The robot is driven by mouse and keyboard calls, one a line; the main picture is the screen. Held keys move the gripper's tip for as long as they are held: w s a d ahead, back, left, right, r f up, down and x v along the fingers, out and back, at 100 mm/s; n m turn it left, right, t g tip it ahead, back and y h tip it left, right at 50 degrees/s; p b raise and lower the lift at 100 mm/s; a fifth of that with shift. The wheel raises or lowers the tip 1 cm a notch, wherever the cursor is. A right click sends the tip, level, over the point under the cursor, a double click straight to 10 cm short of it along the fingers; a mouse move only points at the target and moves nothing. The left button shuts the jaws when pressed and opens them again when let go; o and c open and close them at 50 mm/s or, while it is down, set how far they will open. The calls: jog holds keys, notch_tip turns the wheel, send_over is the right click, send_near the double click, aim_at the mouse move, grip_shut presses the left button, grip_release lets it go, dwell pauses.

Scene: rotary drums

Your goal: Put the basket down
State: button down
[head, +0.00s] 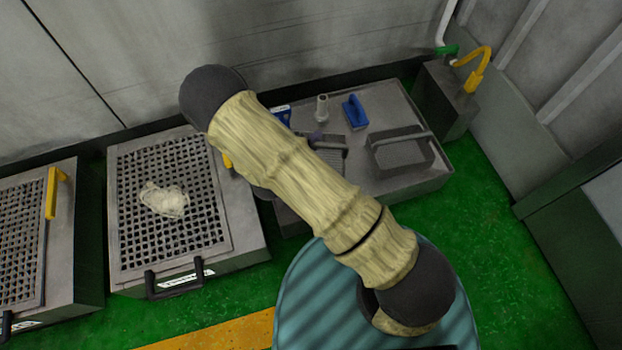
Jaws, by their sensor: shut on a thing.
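A dark grey mesh basket (331,154) is at the middle of the grey worktop, partly hidden behind my arm. My gripper (315,138) is mostly hidden by my arm. Only a small greyish part shows at the basket's handle, and it is shut there. I cannot tell whether the basket's bottom touches the worktop. A second dark basket (398,153) with a raised handle sits on the right part of the worktop, apart from my gripper.
The worktop (432,178) also holds a blue scoop-like item (354,113), a grey bottle-shaped item (322,107) and a blue box (282,114). A perforated drum unit (128,228) with a pale clump (164,200) stands left. Another unit (88,240) stands farther left.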

notch_tip(320, 180, down, 6)
jog(key=b, duration=0.3)
jog(key=shift+b, duration=0.3)
jog(key=shift+f, duration=0.1)
jog(key=shift+f+b, duration=1.25)
jog(key=shift+f, duration=0.6)
jog(key=shift+f, duration=0.15)
jog(key=c, duration=1.4)
grip_release()
jog(key=shift+o, duration=0.2)
